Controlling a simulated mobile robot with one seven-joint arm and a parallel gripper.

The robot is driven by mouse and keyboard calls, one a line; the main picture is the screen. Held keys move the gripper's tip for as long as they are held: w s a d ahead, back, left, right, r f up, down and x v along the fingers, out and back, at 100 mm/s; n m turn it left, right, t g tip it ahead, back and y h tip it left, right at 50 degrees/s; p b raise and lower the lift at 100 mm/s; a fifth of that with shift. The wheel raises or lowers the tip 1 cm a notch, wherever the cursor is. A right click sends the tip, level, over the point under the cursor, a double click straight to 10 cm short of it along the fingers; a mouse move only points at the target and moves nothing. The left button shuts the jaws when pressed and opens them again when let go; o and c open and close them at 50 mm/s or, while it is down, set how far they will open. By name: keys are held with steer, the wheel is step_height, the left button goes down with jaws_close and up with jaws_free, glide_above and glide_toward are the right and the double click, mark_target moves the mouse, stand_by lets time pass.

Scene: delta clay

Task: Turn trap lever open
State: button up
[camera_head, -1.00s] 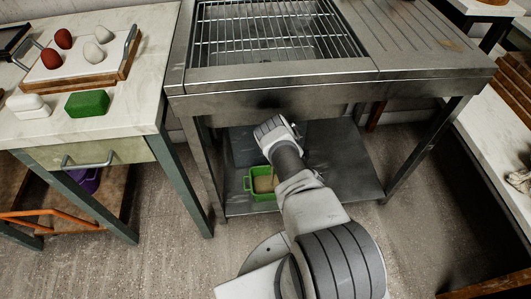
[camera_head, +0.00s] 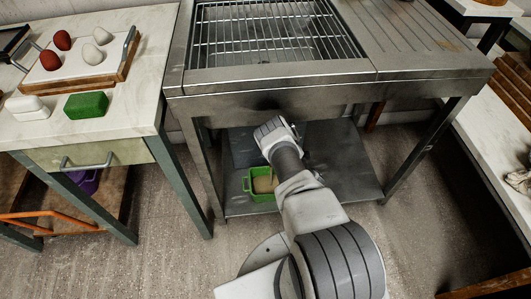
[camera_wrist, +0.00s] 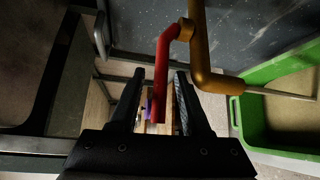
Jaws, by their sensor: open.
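In the wrist view a red bent lever (camera_wrist: 162,66) joins a brass-coloured pipe (camera_wrist: 199,45) at its upper end. Its long arm hangs down in the picture. My gripper (camera_wrist: 158,78) is open, with one dark finger on each side of the lever's lower part. The lever appears between the fingers; I cannot tell whether either finger touches it. In the head view my arm reaches under the metal sink stand (camera_head: 290,103), and my gripper, the lever and the pipe are hidden there.
A green bin (camera_head: 263,186) stands on the sink's lower shelf (camera_head: 345,170); its rim also shows at right in the wrist view (camera_wrist: 245,120). The stand's legs flank my arm. A worktable (camera_head: 135,95) with a tray of egg-shaped pieces is at left.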

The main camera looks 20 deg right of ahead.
steer(key=p+v, duration=0.5)
steer(key=v, duration=1.2)
steer(key=shift+p, duration=0.35)
